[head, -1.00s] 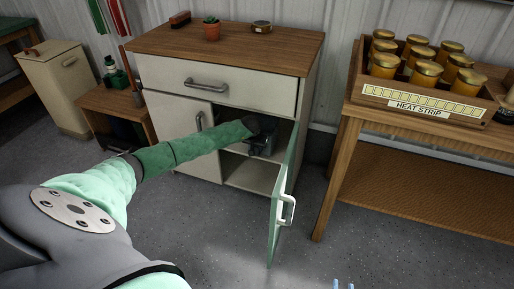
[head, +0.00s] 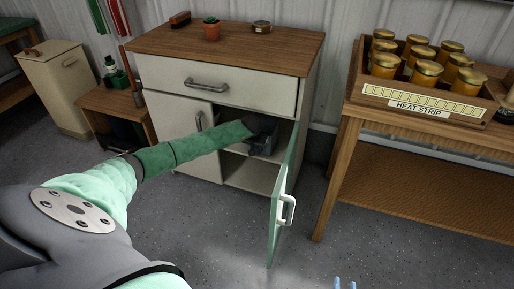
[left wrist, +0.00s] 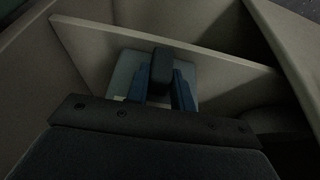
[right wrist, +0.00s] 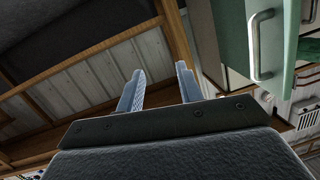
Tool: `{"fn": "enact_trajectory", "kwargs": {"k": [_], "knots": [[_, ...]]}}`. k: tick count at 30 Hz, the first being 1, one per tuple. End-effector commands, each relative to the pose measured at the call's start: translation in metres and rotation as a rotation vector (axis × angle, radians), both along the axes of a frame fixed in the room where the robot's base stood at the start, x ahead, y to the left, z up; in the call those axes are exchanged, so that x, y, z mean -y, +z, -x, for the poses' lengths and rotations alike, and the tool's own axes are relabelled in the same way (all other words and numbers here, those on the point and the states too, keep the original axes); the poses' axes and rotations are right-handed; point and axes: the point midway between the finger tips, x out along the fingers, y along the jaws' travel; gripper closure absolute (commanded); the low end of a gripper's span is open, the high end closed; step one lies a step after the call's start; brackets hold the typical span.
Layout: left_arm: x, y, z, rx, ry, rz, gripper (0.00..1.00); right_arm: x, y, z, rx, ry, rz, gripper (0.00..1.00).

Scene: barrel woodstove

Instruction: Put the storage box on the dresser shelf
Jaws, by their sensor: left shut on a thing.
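The dresser (head: 225,95) has its right door (head: 285,195) swung open, showing a shelf (head: 240,149) inside. The small grey-blue storage box (head: 264,141) is in the upper compartment at the shelf, partly hidden by my left arm and the shadow. I cannot tell whether it rests fully on the shelf. In the left wrist view my left gripper (left wrist: 160,88) is shut on a dark upright part of the storage box (left wrist: 122,76), a finger on each side. My right gripper (right wrist: 157,85) is open and empty; its fingertips show at the bottom edge of the head view.
The open door stands just right of my left arm. A wooden table (head: 340,130) with a crate of jars (head: 425,98) stands on the right. The floor in front is clear.

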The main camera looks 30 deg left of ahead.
Motion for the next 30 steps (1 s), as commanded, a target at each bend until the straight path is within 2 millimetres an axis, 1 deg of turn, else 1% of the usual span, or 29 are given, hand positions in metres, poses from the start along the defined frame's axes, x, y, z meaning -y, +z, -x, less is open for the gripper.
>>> {"fn": "enact_trajectory", "kwargs": {"k": [1, 2, 3, 5, 10, 14, 17, 20, 22, 24, 30], "knots": [[0.0, 0.001, -0.001, 0.001, 0.0, 0.0, 1.0, 0.0, 0.003, -0.002, 0.007, 0.0, -0.001, 0.64], [0.0, 0.0, 0.0, 0.0, 0.0, 0.0, 0.73, 0.0, 0.005, -0.003, 0.011, 0.0, -0.003, 0.64], [0.0, 0.0, 0.0, 0.0, 0.0, 0.0, 0.65, 0.0, 0.007, -0.004, 0.015, 0.0, -0.003, 0.64], [0.0, 0.0, 0.0, 0.0, 0.0, 0.0, 0.55, -0.001, 0.009, -0.007, 0.02, 0.0, -0.004, 0.64], [0.0, 0.0, 0.0, 0.0, 0.0, 0.0, 0.55, -0.001, 0.011, -0.013, 0.028, 0.0, -0.002, 0.64], [0.0, 0.0, 0.0, 0.0, 0.0, 0.0, 0.55, -0.001, 0.009, -0.012, 0.024, 0.001, -0.002, 0.64], [0.0, 0.001, 0.0, 0.0, 0.0, 0.0, 0.55, -0.001, 0.004, -0.009, 0.01, 0.002, -0.001, 0.64], [0.0, 0.002, 0.0, 0.0, 0.0, 0.0, 0.55, -0.001, -0.005, -0.004, -0.02, 0.004, 0.004, 0.64], [0.0, 0.015, 0.004, 0.003, -0.001, -0.002, 0.55, 0.0, -0.02, 0.004, -0.065, 0.006, 0.013, 0.64], [0.0, 0.028, 0.009, 0.001, -0.001, -0.003, 0.55, 0.001, -0.042, 0.015, -0.126, 0.011, 0.029, 0.64], [0.004, 0.064, 0.024, 0.003, -0.001, -0.002, 0.55, 0.003, -0.068, 0.027, -0.212, 0.019, 0.047, 0.64]]}}
